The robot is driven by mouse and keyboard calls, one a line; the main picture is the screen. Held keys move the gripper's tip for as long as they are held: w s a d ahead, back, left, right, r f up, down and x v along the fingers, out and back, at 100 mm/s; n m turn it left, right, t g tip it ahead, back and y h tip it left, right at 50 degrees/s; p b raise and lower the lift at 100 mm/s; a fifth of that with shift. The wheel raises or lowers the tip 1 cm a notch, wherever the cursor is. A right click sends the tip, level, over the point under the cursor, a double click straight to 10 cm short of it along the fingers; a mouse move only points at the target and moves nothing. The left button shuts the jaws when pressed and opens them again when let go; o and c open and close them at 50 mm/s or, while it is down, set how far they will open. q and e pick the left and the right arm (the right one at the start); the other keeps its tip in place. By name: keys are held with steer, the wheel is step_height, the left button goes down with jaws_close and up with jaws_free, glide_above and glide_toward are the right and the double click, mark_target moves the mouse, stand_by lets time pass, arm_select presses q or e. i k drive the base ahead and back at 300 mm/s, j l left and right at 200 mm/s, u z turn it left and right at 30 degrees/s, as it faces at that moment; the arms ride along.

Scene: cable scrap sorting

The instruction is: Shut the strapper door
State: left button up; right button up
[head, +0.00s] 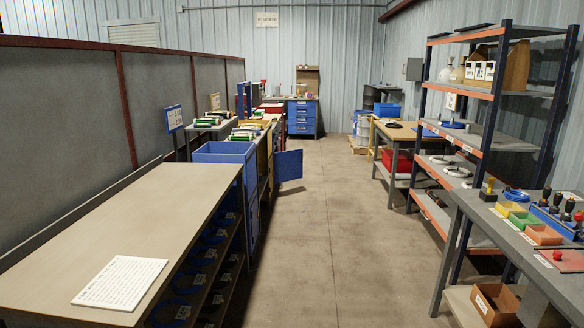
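A blue door panel (288,166) stands open on the left side of the aisle. It juts out to the right from the row of cabinets and benches, beside a yellow-edged unit. It looks like the strapper door, but I see no label to confirm it. The inside of the unit behind it is mostly hidden by the nearer bench and blue bin. Neither of my grippers is in view.
A long bench (130,228) with a white sheet runs along the near left, with a blue bin (225,153) beyond it. The concrete aisle (325,220) is clear. Shelving (487,120) and a tool-covered bench (505,228) line the right. A blue drawer cabinet (302,118) stands at the back.

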mark_target(287, 165)
steer(key=i+z, duration=0.1)
steer(key=i, duration=8.45)
steer(key=j, duration=0.15)
